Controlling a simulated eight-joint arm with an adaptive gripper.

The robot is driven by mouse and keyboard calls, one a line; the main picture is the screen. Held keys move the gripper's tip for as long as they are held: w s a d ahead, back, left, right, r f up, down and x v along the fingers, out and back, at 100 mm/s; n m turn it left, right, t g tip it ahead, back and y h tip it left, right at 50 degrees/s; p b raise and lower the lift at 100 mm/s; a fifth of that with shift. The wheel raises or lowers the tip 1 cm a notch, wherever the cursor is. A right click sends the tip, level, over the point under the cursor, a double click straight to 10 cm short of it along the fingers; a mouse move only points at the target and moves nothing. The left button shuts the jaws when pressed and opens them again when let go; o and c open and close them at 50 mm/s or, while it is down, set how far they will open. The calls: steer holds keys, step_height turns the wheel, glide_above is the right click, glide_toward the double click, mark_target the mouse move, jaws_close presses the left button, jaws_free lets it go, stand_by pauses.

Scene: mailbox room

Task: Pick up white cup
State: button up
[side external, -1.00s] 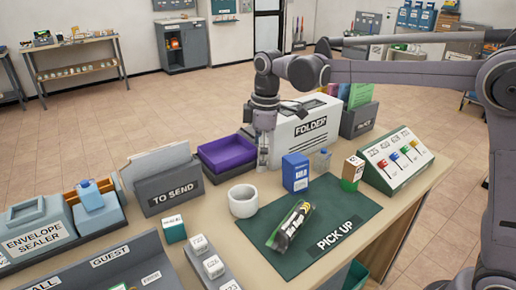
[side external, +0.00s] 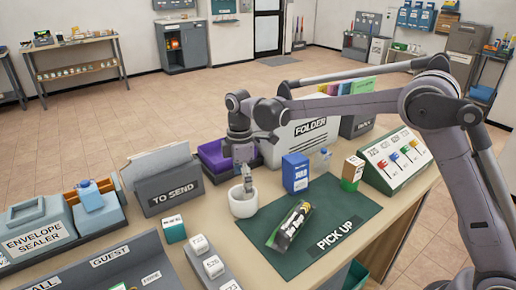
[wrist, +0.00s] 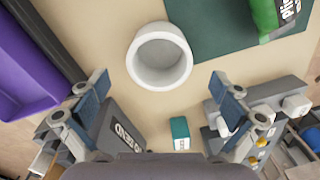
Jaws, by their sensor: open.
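The white cup (side external: 243,207) stands upright on the table, left of the green PICK UP mat. It also shows in the wrist view (wrist: 160,76), from above, with its round opening facing up and empty. My gripper (side external: 247,188) points down right above the cup's rim in the side view. In the wrist view my gripper (wrist: 160,92) is open, its two fingers apart at left and right, with nothing between them. The cup lies ahead of the fingertips there. Whether a fingertip touches the rim cannot be told.
A purple tray (side external: 217,160) and the TO SEND box (side external: 170,190) stand behind and left of the cup. A blue box (side external: 295,173) is to its right. The green mat (side external: 345,212) holds a dark packet (side external: 289,226). A small teal box (side external: 174,229) stands at front left.

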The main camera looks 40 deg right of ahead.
steer(key=shift+s+a+f, duration=0.1)
steer(key=shift+f, duration=2.25)
steer(key=c, duration=1)
